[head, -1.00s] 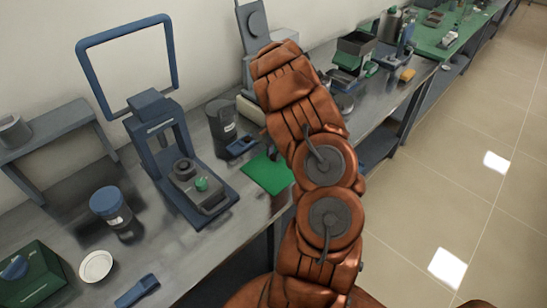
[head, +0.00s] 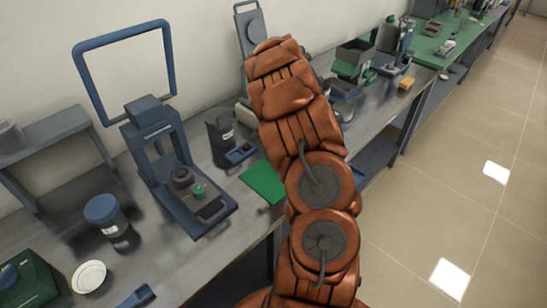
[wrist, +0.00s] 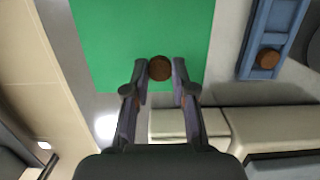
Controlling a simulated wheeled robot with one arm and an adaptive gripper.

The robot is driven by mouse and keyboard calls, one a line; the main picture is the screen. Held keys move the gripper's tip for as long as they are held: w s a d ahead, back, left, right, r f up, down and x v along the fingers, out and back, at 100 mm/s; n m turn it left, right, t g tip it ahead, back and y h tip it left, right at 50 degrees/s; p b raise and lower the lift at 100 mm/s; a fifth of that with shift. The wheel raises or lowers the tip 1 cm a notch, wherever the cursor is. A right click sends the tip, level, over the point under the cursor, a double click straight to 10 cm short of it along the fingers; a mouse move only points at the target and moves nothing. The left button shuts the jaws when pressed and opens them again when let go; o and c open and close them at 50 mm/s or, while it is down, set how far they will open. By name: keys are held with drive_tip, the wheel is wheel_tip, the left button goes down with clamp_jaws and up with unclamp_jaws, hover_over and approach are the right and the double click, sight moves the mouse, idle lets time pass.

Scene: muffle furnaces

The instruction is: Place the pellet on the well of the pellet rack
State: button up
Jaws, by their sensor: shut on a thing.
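A round brown pellet (wrist: 160,68) is between the fingertips of my gripper (wrist: 160,82) in the wrist view. The gripper is shut on it, and both are over the green mat (wrist: 120,35). A blue rack (wrist: 257,50) is to the right of the gripper, apart from it. Another round brown pellet (wrist: 268,58) is in the rack's near part. In the head view, a small blue item that looks like this rack (head: 240,153) lies beside the green mat (head: 264,182). My arm hides the gripper and held pellet there.
A blue press-like frame (head: 160,170) stands left of the mat. A dark jar (head: 220,135) stands behind the rack. A pale appliance (wrist: 180,123) is close to the fingers in the wrist view. Free floor lies to the right.

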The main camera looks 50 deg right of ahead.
drive_tip(key=s+a+b, duration=0.1)
drive_tip(key=s+a, duration=0.2)
drive_tip(key=s+a+r+b, duration=0.1)
drive_tip(key=s+a, duration=0.2)
drive_tip(key=s, duration=0.1)
drive_tip(key=s+a+b, duration=0.2)
drive_tip(key=s+a, duration=0.1)
drive_tip(key=s, duration=0.1)
drive_tip(key=shift+s+r, duration=0.15)
drive_tip(key=shift+s, duration=0.1)
